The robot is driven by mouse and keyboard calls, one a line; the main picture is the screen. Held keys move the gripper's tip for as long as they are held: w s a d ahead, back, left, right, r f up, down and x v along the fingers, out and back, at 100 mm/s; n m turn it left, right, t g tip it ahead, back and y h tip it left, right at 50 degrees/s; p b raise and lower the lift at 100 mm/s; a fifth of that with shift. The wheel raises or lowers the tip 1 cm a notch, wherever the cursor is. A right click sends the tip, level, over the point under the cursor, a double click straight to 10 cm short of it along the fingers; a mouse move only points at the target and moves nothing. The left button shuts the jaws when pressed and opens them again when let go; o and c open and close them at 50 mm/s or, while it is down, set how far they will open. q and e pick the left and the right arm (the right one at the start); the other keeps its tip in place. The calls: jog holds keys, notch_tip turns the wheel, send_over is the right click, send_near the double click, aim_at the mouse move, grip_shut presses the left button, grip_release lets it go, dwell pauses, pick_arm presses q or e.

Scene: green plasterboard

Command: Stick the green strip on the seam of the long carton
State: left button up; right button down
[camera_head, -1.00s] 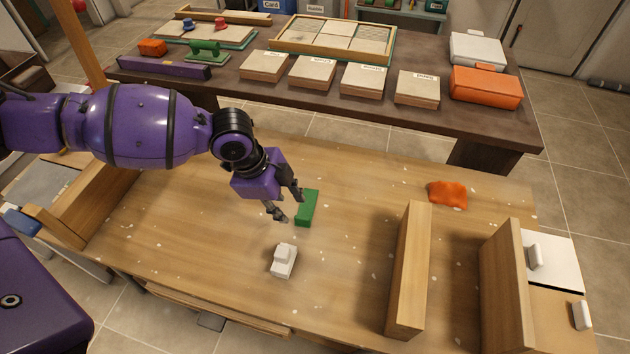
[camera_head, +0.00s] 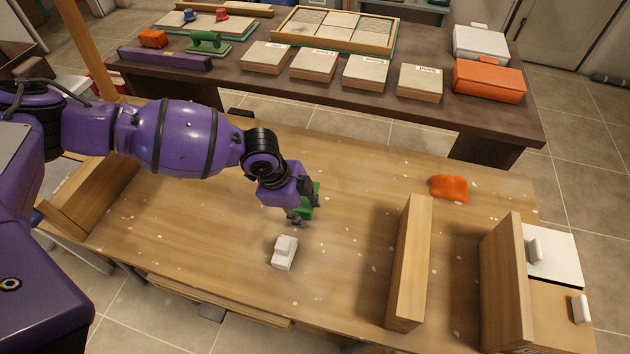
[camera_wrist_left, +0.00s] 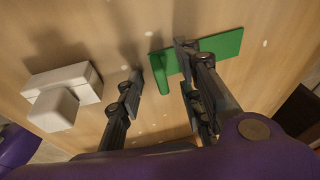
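A small green piece (camera_head: 308,207), the only strip-like green thing on the near table, lies there partly hidden by my left gripper (camera_head: 300,219). In the left wrist view the green piece (camera_wrist_left: 225,44) shows a flat part and a raised end. My left gripper (camera_wrist_left: 160,85) is open there, its fingers apart. The raised end shows between the fingers, and one finger covers part of the flat part. I cannot tell whether they touch. I cannot make out a long carton with a seam. My right gripper is not in view.
A white block-like item (camera_head: 284,253) stands close to my left gripper. An orange cloth-like piece (camera_head: 449,188) lies at the right. A wooden upright board (camera_head: 408,270) stands right of the middle. The back table (camera_head: 250,92) holds boxes and a long purple bar (camera_head: 165,59).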

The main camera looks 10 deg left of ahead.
pick_arm(q)
grip_shut()
jog(key=shift+r, duration=0.1)
